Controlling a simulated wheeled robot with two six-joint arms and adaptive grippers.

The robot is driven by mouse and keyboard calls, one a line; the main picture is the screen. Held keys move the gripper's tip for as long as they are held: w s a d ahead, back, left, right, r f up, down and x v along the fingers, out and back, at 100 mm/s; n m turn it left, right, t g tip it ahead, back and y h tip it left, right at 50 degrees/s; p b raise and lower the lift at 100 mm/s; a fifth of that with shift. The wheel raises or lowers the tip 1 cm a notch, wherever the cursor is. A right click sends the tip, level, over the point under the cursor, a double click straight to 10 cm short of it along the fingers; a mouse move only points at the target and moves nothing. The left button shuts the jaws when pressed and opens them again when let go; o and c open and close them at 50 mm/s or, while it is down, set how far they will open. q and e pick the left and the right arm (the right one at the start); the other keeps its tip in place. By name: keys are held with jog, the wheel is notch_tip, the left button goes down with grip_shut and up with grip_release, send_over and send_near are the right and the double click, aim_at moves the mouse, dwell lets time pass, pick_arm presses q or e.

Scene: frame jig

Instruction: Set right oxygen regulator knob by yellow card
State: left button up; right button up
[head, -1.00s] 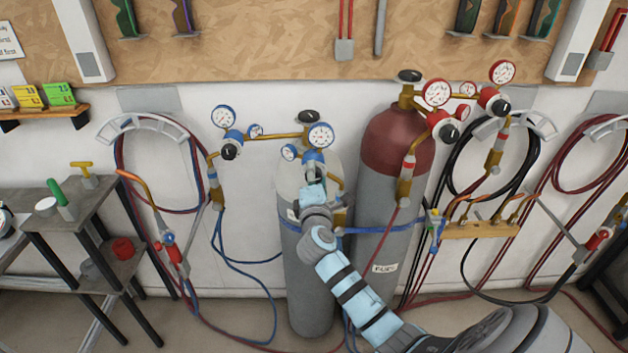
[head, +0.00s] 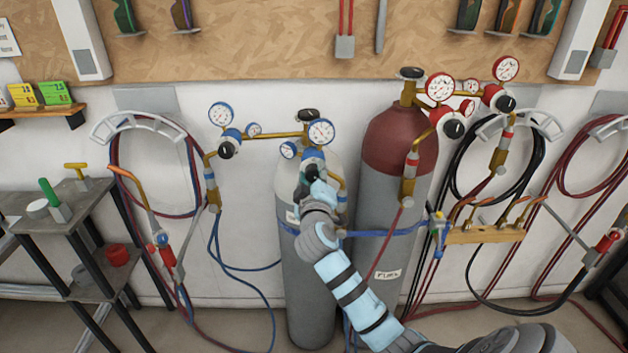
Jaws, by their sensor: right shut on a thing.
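The right oxygen regulator (head: 313,152), with blue trim and white dial gauges, sits on top of the grey oxygen cylinder (head: 306,280). My right gripper (head: 312,174) is at the front of this regulator, shut on its knob. The knob is mostly hidden by the gripper. The larger gauge (head: 320,132) stands just above the gripper, its reading too small to tell. The yellow card (head: 22,95) stands on the wall shelf at the far left, between a white and a green card; its print is too small to read. My left gripper is not in view.
The left oxygen regulator (head: 229,145) has a black knob. A maroon-topped fuel cylinder (head: 394,140) with red regulators stands close on the right. Blue hoses (head: 225,255) hang below. A grey side table (head: 60,215) stands at the left.

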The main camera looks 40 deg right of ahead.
jog(key=m+b, duration=0.2)
jog(key=m, duration=0.2)
jog(key=shift+f+m, duration=0.1)
jog(key=shift+m, duration=0.3)
dwell(0.4)
jog(key=o, duration=1.2)
jog(key=shift+s+a, duration=0.1)
jog(key=shift+a, duration=0.05)
jog(key=v, duration=1.1)
jog(key=shift+s+a, duration=0.2)
jog(key=shift+s, duration=0.05)
